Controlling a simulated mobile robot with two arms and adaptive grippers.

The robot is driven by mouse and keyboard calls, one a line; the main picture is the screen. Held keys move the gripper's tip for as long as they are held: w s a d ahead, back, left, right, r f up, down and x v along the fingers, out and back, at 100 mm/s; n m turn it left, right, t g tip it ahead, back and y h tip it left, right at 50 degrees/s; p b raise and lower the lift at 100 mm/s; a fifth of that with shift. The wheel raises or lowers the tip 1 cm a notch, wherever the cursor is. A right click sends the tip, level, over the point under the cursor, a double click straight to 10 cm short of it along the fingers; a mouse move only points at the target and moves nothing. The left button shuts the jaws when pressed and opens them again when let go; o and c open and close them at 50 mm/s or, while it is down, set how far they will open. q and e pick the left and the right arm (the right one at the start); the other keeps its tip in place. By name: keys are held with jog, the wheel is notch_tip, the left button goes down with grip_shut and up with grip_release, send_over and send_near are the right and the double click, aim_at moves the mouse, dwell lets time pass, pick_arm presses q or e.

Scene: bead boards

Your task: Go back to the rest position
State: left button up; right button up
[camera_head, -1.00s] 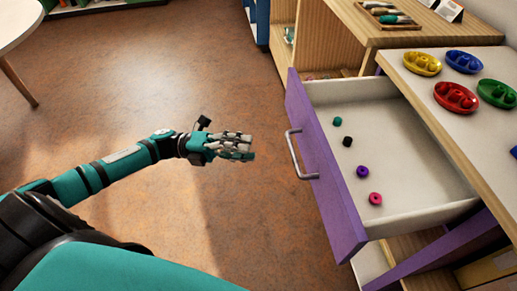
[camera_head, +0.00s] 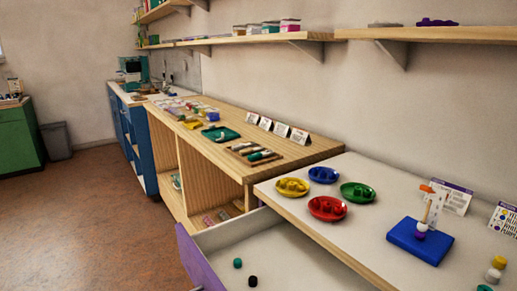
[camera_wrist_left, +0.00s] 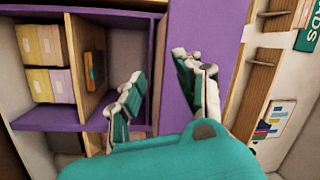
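My left gripper (camera_wrist_left: 158,82) shows only in the left wrist view. Its fingers are spread apart with nothing between them, in front of a purple panel (camera_wrist_left: 205,25). My right gripper is in neither view now. In the head view, the purple-fronted drawer (camera_head: 198,262) stands open at the lower middle. A teal bead (camera_head: 238,263) and a black bead (camera_head: 252,281) lie inside it. The rest of the drawer is cut off by the frame's lower edge.
The white worktop (camera_head: 300,222) holds yellow, blue, red and green dishes and a blue bead board (camera_head: 420,240) with a peg. A wooden counter (camera_head: 215,140) runs behind it. Open floor (camera_head: 80,215) lies at left.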

pick_arm(q)
jog(key=s+a+f+n+g+y, duration=0.1)
jog(key=s+f+n+y, duration=0.1)
jog(key=f+n+y, duration=0.4)
jog(key=s+a+f+n+g+y, duration=0.1)
jog(key=s+f+n+y, duration=0.1)
jog(key=f+n+y, duration=0.45)
jog(key=s+d+f+n+g+p, duration=0.1)
jog(key=s+f+n+g+p, duration=0.35)
jog(key=s+f, duration=0.6)
jog(key=s+d+f+n+g+p, duration=0.2)
jog(key=s+f+g+p, duration=0.5)
jog(key=s, duration=0.7)
jog(key=s+a+f+p, duration=0.1)
jog(key=s+p, duration=0.2)
jog(key=s, duration=0.3)
jog(key=s+a+f+p, duration=0.2)
jog(key=s+p, duration=0.2)
jog(key=s, duration=0.3)
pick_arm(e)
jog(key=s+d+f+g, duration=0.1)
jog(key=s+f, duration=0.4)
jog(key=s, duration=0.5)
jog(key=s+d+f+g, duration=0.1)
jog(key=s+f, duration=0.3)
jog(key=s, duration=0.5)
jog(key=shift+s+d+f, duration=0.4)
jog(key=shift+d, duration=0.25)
